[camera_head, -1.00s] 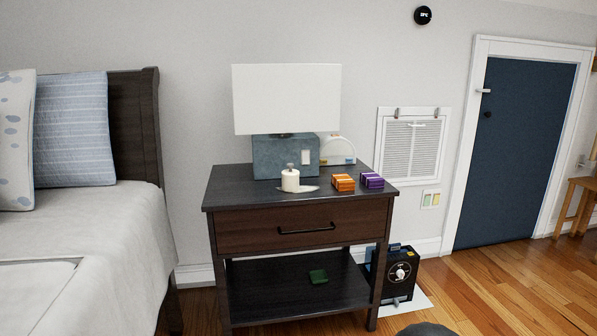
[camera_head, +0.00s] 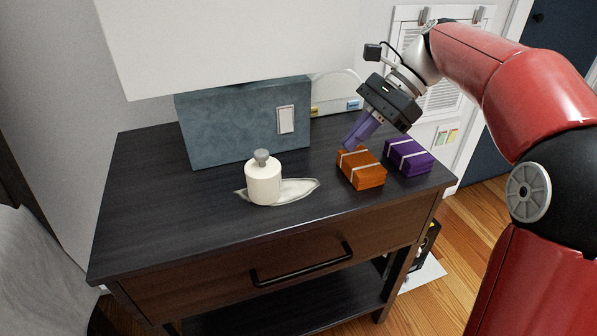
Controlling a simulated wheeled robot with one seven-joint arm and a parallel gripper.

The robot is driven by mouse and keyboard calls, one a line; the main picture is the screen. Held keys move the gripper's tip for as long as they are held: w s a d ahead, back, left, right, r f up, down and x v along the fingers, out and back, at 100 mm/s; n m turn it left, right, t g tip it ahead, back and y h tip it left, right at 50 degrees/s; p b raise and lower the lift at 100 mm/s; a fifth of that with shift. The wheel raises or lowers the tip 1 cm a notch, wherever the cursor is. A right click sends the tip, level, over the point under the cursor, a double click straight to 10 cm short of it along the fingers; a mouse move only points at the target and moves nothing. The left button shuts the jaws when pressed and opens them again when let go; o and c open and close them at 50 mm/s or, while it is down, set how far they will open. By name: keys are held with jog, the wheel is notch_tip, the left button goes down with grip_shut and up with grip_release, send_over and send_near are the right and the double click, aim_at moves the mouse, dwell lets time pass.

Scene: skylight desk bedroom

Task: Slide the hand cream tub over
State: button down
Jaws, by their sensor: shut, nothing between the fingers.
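A cream-white round tub with a grey knob on top (camera_head: 262,184) stands upright on the dark nightstand top (camera_head: 150,200). It is the only tub-like thing in view, but I see no label on it. It stands at the left part of a pale leaf-shaped dish (camera_head: 300,189); I cannot tell whether it rests on the dish or just in front of it. My gripper (camera_head: 350,146) is shut and empty, with its purple fingers pointing down and left. It is above and behind the orange box, to the right of the tub and apart from it.
An orange banded box (camera_head: 361,172) and a purple banded box (camera_head: 408,158) lie right of the tub. A lamp with a blue-grey base (camera_head: 225,125) stands behind it, its white shade (camera_head: 230,40) overhanging. The left side of the top is clear.

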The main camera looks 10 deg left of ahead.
aim_at(268, 192)
jog(key=shift+w+a, duration=0.1)
jog(key=shift+w, duration=0.45)
jog(key=shift+a+f, duration=0.1)
jog(key=shift+a, duration=0.05)
jog(key=shift+g, duration=0.3)
jog(key=b+x, duration=0.2)
jog(key=x, duration=0.7)
jog(key=shift+s+a+f, duration=0.15)
jog(key=shift+s+a, duration=0.05)
jog(key=shift+a, duration=0.1)
jog(key=shift+s+a, duration=0.3)
jog(key=shift+a, duration=0.25)
jog(key=shift+s+a, duration=0.35)
jog(key=shift+a, duration=0.15)
jog(key=shift+s+a, duration=0.35)
jog(key=shift+a, duration=0.25)
